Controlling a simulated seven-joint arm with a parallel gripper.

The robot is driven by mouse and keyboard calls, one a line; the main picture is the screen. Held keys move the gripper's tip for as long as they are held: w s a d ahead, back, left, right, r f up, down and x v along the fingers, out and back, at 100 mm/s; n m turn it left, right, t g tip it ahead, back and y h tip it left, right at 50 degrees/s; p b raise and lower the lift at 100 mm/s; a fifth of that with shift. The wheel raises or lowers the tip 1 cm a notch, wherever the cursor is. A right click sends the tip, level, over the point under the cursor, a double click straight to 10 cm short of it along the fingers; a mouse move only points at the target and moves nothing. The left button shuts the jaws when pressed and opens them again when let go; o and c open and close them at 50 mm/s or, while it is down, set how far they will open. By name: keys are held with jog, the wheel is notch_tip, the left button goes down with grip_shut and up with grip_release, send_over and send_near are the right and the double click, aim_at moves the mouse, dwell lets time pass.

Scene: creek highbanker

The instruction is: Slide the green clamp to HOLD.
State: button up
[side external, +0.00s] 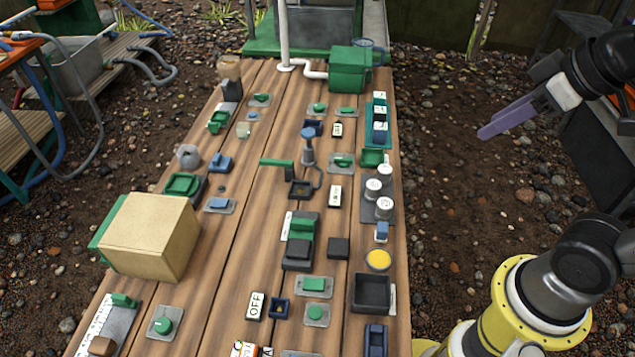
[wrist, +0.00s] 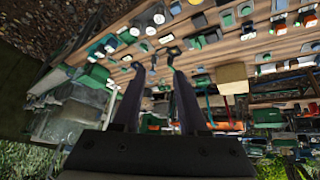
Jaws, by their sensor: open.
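Several green fittings lie on the long plank table, and I cannot tell for sure which is the green clamp. One candidate is a small green block (side external: 124,300) at the upper end of a grey plate with a white label strip, front left. Another is a green piece (side external: 303,224) on a dark block beside a white strip, mid-table. No HOLD label is legible. My gripper (side external: 492,131) is in the air right of the table, apart from everything. In the wrist view my gripper (wrist: 153,70) has its two fingers spread, with nothing between them.
The plank table (side external: 240,240) is crowded with switches, knobs and labels. A tan box (side external: 150,237) stands tall at its left edge. A green box (side external: 349,69) with a white pipe stands at the far end. Gravel ground (side external: 460,210) right of the table is open.

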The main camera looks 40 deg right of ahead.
jog(key=w+a+r+n, duration=0.1)
jog(key=w+r, duration=0.1)
jog(key=w, duration=0.4)
jog(key=n+g, duration=0.6)
send_over(302, 222)
notch_tip(302, 222, down, 28)
jog(key=shift+f, duration=4.3)
jog(key=shift+c, duration=0.3)
